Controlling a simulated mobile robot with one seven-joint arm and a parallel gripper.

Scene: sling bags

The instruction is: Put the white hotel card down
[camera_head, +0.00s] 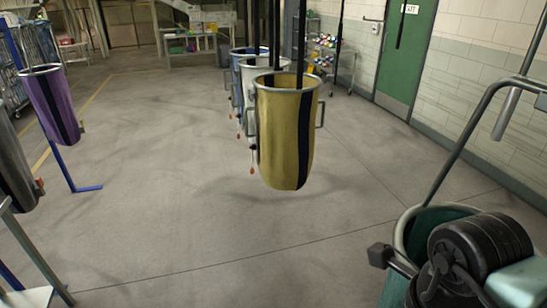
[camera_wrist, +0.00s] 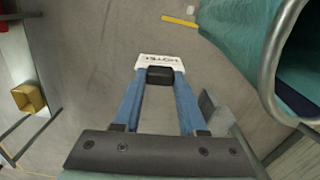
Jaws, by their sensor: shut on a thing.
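The white hotel card (camera_wrist: 170,62) shows in the wrist view, with dark lettering on it. My gripper (camera_wrist: 160,76) is shut on the card, its two blue fingers meeting at a dark tip on the card's near edge. The card is held out over grey floor, and nothing is seen touching it apart from the gripper. In the head view I cannot make out the card or the fingers; my dark arm parts fill the lower right corner.
A teal sling bag with a metal rim (camera_wrist: 273,58) is close on the right in the wrist view. In the head view a yellow bag (camera_head: 284,135) hangs in the middle, with others behind it, and a purple bag (camera_head: 50,105) hangs left. Open floor (camera_head: 170,200) lies between.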

